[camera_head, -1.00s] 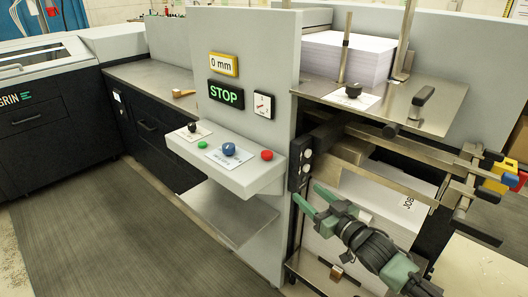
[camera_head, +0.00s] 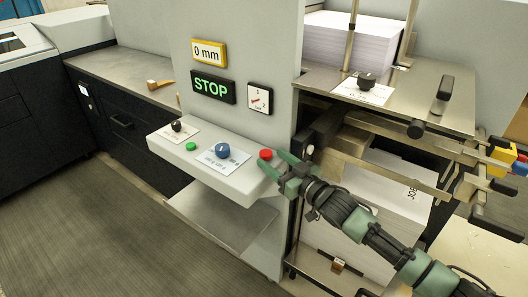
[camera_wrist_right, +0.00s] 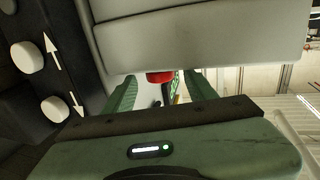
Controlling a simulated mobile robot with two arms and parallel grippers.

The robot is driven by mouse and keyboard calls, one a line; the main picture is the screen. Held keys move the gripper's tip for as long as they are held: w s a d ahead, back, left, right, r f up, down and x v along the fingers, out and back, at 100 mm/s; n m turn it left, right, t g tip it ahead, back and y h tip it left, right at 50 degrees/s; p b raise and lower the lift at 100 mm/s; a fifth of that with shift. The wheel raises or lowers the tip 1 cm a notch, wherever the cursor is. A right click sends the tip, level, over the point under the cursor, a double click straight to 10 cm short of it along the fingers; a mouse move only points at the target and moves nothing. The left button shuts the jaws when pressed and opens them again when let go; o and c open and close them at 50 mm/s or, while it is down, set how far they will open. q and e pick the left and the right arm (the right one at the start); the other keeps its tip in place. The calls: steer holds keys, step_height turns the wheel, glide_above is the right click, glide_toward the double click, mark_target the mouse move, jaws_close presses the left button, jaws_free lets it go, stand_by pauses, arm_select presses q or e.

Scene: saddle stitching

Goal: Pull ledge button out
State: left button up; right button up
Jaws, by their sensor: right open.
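The ledge (camera_head: 190,163) juts from the grey machine panel. On it, the red button (camera_head: 265,154) sits at the right end, a blue knob (camera_head: 222,151) in the middle, and a green button (camera_head: 191,146) and a black knob (camera_head: 177,126) to the left. My right gripper (camera_head: 275,169) is open, its green fingers at the ledge's right end close to the red button. In the right wrist view the red button (camera_wrist_right: 160,77) shows between the open fingers, below the ledge edge; contact cannot be told. My left gripper is not in view.
The panel carries a "0 mm" display (camera_head: 209,52), a green STOP sign (camera_head: 213,87) and a small dial plate (camera_head: 260,98). A paper stack (camera_head: 350,45) stands on the right table. Two white knobs with arrows (camera_wrist_right: 40,80) are close by in the wrist view.

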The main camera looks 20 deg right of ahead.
mark_target(270, 157)
steer(key=x, duration=0.4)
steer(key=shift+w+a, duration=0.1)
steer(key=shift+w, duration=0.05)
jaws_close()
stand_by(1.3)
